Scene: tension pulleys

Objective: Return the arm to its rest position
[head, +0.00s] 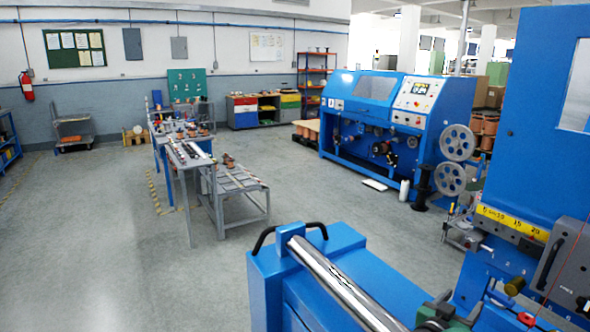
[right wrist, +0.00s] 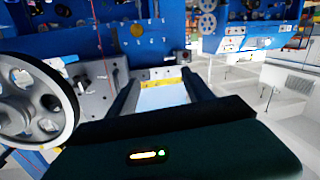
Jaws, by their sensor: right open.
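My right gripper (right wrist: 160,80) shows in the right wrist view as two dark fingers spread apart, with nothing between them. A pale blue surface and a yellow strip (right wrist: 165,84) show beyond the gap. A large grey spoked pulley (right wrist: 68,118) stands close at the left of that view. My left gripper is not in view.
A blue machine with a yellow scale (head: 512,223) and a grey panel (head: 575,262) fills the right side. A blue frame with a shiny roller (head: 338,281) stands in front. Two spoked pulleys (head: 458,142) are on the far machine (head: 352,112). The floor (head: 130,260) at left is clear.

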